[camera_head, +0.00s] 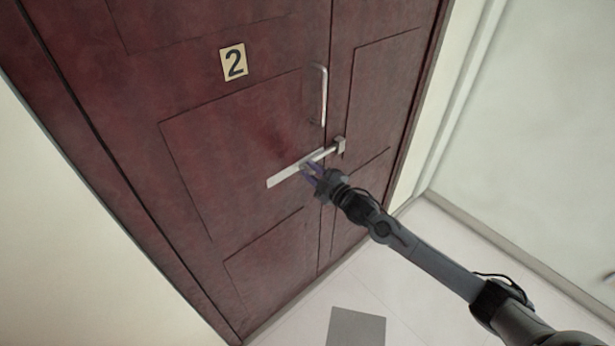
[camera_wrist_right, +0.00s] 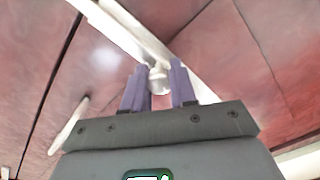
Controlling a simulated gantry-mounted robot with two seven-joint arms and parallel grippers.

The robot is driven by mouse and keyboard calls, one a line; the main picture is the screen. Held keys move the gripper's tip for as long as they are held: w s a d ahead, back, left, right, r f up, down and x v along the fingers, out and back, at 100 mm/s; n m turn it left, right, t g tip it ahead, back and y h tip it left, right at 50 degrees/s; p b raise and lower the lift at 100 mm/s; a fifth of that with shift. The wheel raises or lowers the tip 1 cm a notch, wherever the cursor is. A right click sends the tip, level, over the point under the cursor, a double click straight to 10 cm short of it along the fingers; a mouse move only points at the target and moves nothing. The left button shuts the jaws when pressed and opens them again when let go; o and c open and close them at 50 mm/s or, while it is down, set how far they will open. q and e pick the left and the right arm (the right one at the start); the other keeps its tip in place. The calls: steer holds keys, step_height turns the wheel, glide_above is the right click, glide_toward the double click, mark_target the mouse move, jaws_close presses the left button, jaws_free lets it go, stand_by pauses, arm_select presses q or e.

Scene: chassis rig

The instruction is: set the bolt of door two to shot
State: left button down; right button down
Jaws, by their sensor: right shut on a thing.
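Door two (camera_head: 230,120) is a dark red panelled door with a yellow plate marked 2 (camera_head: 233,62). Its bolt (camera_head: 285,174) is a pale metal bar mounted across the door below the handle. The bar's right end reaches the keeper (camera_head: 340,146) on the neighbouring leaf; whether it sits inside is too small to tell. My right gripper (camera_head: 308,170) is at the bolt. In the right wrist view its purple fingers (camera_wrist_right: 158,88) are shut on the bolt's round knob (camera_wrist_right: 158,78), with the bar (camera_wrist_right: 130,35) behind. My left gripper is not in view.
A vertical pull handle (camera_head: 322,95) stands out from the door just above the bolt. A pale wall (camera_head: 530,130) is at the right. The floor has a grey mat (camera_head: 356,327) in front of the door and looks otherwise clear.

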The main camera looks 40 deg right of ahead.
steer(key=c, duration=1.3)
jaws_free()
steer(key=shift+d+f, duration=0.1)
steer(key=shift+d, duration=0.1)
steer(key=shift+c, duration=0.2)
steer(key=o, duration=0.4)
steer(key=shift+d, duration=0.1)
steer(key=shift+o, duration=0.2)
steer(key=s+p, duration=0.1)
steer(key=s, duration=0.9)
steer(key=shift+s+d, duration=0.15)
steer(key=shift+s, duration=0.25)
